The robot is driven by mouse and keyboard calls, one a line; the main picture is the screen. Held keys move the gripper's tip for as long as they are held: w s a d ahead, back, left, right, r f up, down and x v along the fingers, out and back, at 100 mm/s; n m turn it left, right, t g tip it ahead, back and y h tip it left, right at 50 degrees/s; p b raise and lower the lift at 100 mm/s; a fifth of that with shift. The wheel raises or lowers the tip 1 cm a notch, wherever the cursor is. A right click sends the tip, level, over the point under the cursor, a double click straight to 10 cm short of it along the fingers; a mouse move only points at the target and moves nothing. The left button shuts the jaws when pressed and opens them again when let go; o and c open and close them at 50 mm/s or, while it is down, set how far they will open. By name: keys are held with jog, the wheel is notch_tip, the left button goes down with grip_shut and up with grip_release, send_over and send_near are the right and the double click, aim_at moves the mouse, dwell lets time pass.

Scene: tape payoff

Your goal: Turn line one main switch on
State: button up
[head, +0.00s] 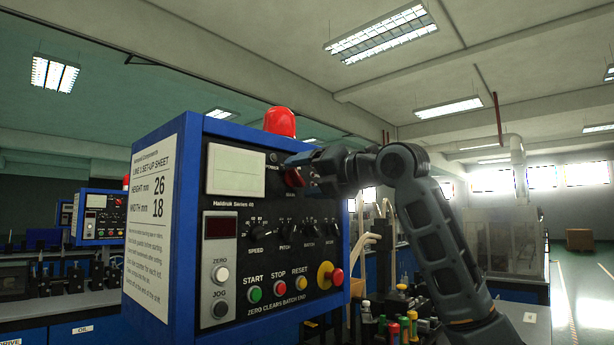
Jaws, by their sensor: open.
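My gripper (301,166) is open at the switch, reaching in from the right. Its fingers overlap the handle's upper right part and hide some of it. I cannot tell whether they touch it.
Below the switch are a row of black knobs (284,231), the start button (254,294) and a red emergency stop (336,277). A red beacon (280,122) tops the box. Bottles and tools (404,325) stand at the lower right. A similar box (103,217) stands behind left.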

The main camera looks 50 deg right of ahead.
jog(key=shift+c, duration=0.4)
jog(key=c, duration=1)
jog(key=shift+o, duration=0.2)
jog(key=shift+m, duration=0.4)
jog(key=m, duration=0.8)
jog(key=shift+p, duration=0.4)
jog(key=m+p, duration=0.1)
jog(key=m, duration=0.4)
jog(key=shift+r+m, duration=0.1)
jog(key=shift+m, duration=0.3)
jog(key=shift+m+p, duration=0.75)
jog(key=shift+m, duration=0.85)
